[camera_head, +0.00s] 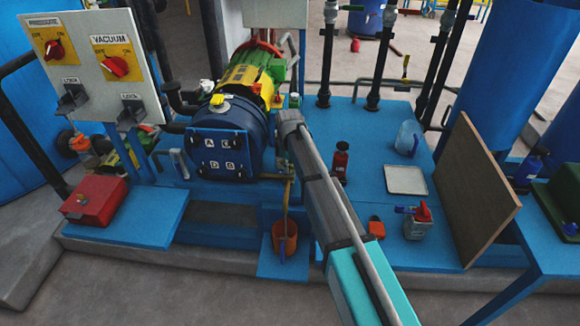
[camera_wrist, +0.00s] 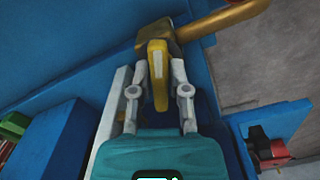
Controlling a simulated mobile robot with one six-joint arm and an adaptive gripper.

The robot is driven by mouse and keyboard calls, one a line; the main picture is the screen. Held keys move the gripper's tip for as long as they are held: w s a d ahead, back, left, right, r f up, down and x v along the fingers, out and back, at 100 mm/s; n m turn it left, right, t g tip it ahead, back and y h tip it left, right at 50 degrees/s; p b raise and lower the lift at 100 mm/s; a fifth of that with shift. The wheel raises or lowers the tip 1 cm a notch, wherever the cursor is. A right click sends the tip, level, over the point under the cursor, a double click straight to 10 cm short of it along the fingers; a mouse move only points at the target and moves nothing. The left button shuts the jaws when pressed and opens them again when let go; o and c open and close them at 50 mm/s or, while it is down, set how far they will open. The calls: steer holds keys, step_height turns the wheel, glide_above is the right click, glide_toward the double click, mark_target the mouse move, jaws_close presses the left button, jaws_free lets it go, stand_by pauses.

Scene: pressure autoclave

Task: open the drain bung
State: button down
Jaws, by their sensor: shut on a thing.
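The drain bung appears as a brass fitting (camera_wrist: 158,34) with a yellow handle (camera_wrist: 158,72) in the wrist view. A bent brass pipe (camera_wrist: 228,17) runs from it to the upper right. My gripper (camera_wrist: 159,68) is shut on the yellow handle, one grey finger on each side. The handle lies roughly in line with the fingers. In the head view, the thin drain pipe (camera_head: 286,198) hangs below the blue vessel (camera_head: 212,143). My arm covers the fingertips and the handle there.
An orange bucket (camera_head: 284,238) stands on a low blue step under the pipe. A red box (camera_head: 93,201) sits at the left. A red bottle (camera_head: 340,162), a white tray (camera_head: 405,180) and a brown board (camera_head: 474,190) are on the right of the blue deck.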

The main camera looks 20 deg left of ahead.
steer(key=shift+w+d+n, duration=0.1)
steer(key=shift+d+n, duration=0.05)
steer(key=shift+n, duration=0.65)
steer(key=c, duration=0.7)
jaws_free()
steer(key=shift+c, duration=0.2)
steer(key=shift+o, duration=0.7)
